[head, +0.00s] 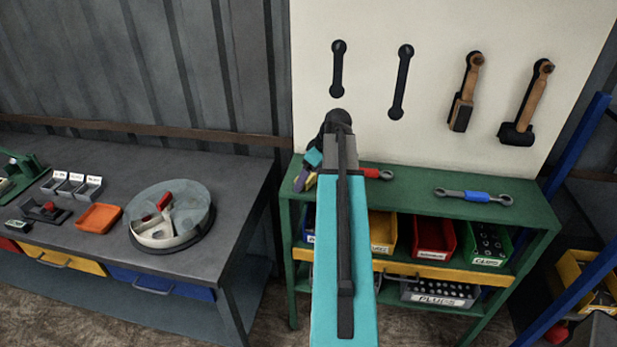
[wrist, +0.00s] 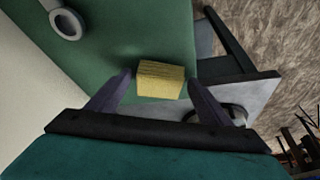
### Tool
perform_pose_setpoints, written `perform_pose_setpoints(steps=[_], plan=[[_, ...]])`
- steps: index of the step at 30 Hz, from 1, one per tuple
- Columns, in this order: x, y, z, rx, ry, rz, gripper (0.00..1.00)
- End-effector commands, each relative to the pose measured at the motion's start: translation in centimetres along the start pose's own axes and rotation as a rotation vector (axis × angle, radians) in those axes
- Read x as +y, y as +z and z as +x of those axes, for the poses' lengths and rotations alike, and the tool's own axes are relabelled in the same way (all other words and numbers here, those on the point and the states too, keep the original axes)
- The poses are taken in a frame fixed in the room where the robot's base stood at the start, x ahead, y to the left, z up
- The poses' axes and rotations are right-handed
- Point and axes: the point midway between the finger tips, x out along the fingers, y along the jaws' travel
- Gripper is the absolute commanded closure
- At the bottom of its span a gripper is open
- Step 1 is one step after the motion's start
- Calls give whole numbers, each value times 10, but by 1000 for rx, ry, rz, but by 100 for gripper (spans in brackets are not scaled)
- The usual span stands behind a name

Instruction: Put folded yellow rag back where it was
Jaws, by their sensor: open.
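The folded yellow rag (wrist: 160,79) is a small ridged yellow block in the wrist view, over the green top of the shelf unit (wrist: 115,50). My gripper (wrist: 160,83) is open, with one finger on each side of the rag; the left fingertip looks very close to it, and I cannot tell whether it touches. In the head view my gripper (head: 305,180) is at the left end of the green top, partly hidden by my arm. Only a small yellow patch of the rag (head: 311,181) shows there.
A red-handled wrench (head: 374,173) lies just right of my arm, and a blue-handled wrench (head: 474,196) farther right. Tools hang on the white panel (head: 430,135) behind. The grey workbench (head: 228,187) with a round divided tray (head: 160,240) stands left, across a narrow gap.

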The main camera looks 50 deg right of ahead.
Motion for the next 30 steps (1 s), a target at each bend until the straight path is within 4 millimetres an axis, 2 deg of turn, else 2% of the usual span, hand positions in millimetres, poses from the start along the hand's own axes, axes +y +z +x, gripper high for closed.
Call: perform_pose_setpoints(steps=[11,30], plan=[[0,-1,-18,1,1,0,27],[1,-2,-86,1,2,-1,27]])
